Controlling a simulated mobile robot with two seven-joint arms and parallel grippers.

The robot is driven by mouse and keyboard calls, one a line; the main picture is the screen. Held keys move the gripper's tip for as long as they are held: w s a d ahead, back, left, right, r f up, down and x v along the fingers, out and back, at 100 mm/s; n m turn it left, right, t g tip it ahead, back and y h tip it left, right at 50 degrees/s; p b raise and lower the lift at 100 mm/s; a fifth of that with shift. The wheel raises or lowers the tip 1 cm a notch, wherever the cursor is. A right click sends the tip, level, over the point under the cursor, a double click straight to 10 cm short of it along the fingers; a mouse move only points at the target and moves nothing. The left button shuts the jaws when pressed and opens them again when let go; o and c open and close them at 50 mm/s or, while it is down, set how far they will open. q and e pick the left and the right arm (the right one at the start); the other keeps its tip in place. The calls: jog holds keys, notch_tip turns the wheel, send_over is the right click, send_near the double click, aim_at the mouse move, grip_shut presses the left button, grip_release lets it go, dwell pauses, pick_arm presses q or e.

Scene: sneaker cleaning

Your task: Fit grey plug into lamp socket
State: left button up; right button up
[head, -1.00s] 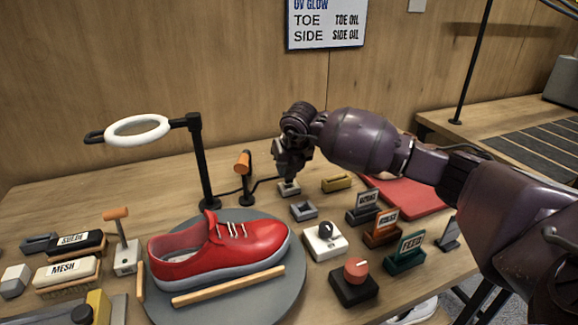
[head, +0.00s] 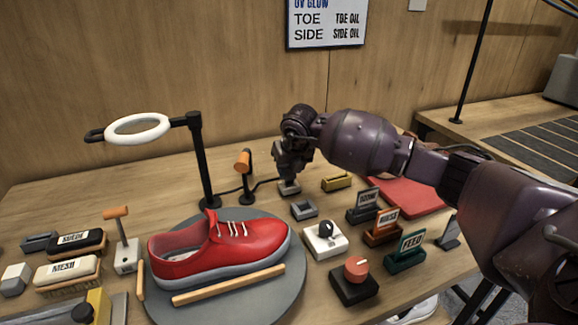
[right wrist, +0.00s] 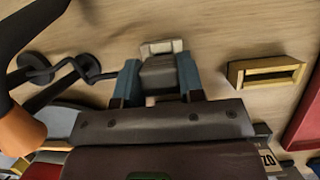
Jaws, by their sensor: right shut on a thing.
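My right gripper (head: 289,179) points down at the back of the table, right of the lamp. In the right wrist view its two blue-grey fingers (right wrist: 158,84) are shut on a dark grey block, the grey plug (right wrist: 158,72). A pale grey socket piece (right wrist: 163,47) shows just beyond the plug, and low under the gripper in the head view (head: 289,188). The plug overlaps it in the picture; I cannot tell how deep it sits. A dark cable (right wrist: 84,66) runs toward this spot from the left. The ring lamp (head: 139,128) stands left. My left gripper is not in view.
A yellow hollow block (head: 337,183) lies right of the gripper, and a grey hollow block (head: 303,210) lies in front. An orange-topped post (head: 243,163) stands close on the left. A red sneaker (head: 230,248) rests on a round grey plate (head: 291,290). A red mat (head: 410,197) is at right.

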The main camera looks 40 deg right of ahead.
jog(key=shift+f, duration=0.95)
jog(key=o, duration=0.9)
jog(key=shift+o, duration=0.2)
jog(key=p+v, duration=0.1)
jog(key=v, duration=0.5)
jog(key=shift+r, duration=0.1)
jog(key=p+v, duration=0.1)
jog(key=v, duration=0.3)
jog(key=shift+s+r, duration=0.25)
jog(key=shift+r, duration=0.05)
